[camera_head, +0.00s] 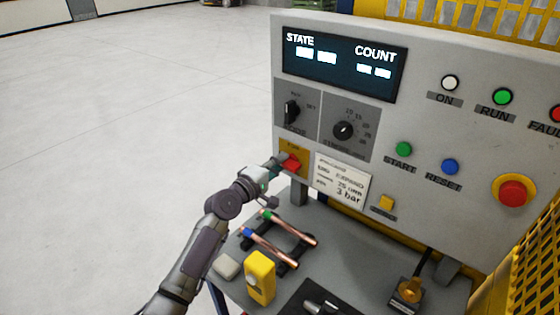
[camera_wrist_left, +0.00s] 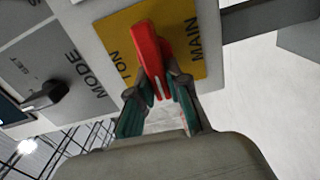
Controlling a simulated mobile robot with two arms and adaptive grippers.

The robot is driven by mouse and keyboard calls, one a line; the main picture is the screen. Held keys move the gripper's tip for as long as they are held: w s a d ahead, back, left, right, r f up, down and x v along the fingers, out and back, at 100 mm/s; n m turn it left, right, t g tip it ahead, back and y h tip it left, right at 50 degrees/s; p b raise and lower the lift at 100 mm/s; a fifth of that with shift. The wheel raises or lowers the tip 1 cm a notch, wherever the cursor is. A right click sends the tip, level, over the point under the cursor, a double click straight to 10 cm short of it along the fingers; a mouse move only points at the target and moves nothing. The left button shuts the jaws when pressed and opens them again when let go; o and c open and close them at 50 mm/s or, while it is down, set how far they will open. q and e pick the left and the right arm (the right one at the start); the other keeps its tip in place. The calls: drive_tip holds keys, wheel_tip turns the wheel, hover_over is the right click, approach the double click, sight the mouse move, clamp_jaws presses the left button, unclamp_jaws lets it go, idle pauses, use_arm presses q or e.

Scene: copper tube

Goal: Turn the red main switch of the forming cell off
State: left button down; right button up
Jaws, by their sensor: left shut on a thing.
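The red main switch (camera_head: 291,164) sits on a yellow plate (camera_head: 290,149) at the lower left of the grey control panel. My left gripper (camera_head: 279,164) reaches it from the left. In the left wrist view the red handle (camera_wrist_left: 147,48) lies between the two fingers of my left gripper (camera_wrist_left: 160,88), which is shut on it. The yellow plate there (camera_wrist_left: 188,30) carries the words ON and MAIN, and the handle is tilted slightly toward ON. Any OFF mark is not readable. My right gripper is not in view.
The mode knob (camera_head: 291,111) is above the switch; a dial (camera_head: 343,130) is beside it. A red emergency button (camera_head: 513,193) is at the right. Below, the bench holds copper tubes (camera_head: 290,228) on a rack and a yellow device (camera_head: 260,277). The floor at left is clear.

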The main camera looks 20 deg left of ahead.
use_arm(q)
drive_tip(key=shift+f+n, duration=0.1)
drive_tip(key=shift+n, duration=0.2)
drive_tip(key=c, duration=1.1)
unclamp_jaws()
drive_tip(key=v, duration=1.2)
